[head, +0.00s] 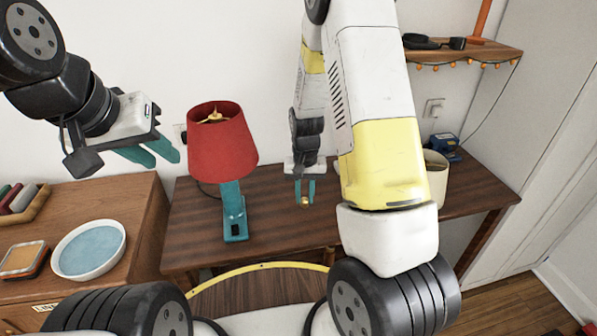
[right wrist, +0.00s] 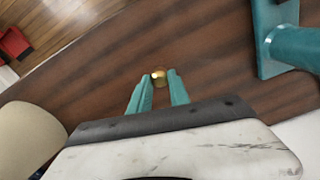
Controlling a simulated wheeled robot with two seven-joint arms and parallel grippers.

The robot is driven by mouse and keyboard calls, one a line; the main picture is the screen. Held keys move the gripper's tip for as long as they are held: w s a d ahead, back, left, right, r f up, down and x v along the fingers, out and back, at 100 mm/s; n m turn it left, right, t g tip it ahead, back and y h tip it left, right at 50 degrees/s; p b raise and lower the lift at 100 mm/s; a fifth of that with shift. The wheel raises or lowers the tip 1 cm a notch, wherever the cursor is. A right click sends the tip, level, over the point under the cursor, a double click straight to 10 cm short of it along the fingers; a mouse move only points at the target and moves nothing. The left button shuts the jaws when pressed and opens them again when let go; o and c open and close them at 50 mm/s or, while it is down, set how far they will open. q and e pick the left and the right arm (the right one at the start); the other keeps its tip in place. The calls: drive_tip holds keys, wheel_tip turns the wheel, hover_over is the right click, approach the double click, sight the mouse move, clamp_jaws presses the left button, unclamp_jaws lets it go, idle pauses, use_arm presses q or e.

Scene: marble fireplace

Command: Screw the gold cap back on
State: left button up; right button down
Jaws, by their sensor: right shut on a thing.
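The gold cap (head: 305,202) is a small round piece between the fingertips of my right gripper (head: 304,196), low over the dark wooden table; I cannot tell whether it touches the wood. It also shows between the fingertips in the right wrist view (right wrist: 159,76). The lamp has a red shade (head: 222,145) and a teal stem and base (head: 234,222), upright on the table left of my right gripper. A pale fitting (head: 213,116) shows at the shade's open top. My left gripper (head: 164,161) is open and empty, left of the shade and near its height.
The table (head: 285,232) is clear between the lamp and my right gripper. A cream pot (head: 437,178) and a blue device (head: 444,143) stand at its right. A side cabinet at left holds a white-rimmed blue bowl (head: 89,247). A wall shelf (head: 470,53) hangs upper right.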

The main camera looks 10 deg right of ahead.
drive_tip(key=s+a, duration=0.1)
drive_tip(key=s, duration=0.2)
drive_tip(key=s+a, duration=0.1)
drive_tip(key=s, duration=0.2)
drive_tip(key=s+a+r, duration=0.1)
drive_tip(key=s, duration=0.2)
drive_tip(key=shift+s+a, duration=0.15)
drive_tip(key=shift+a, duration=0.25)
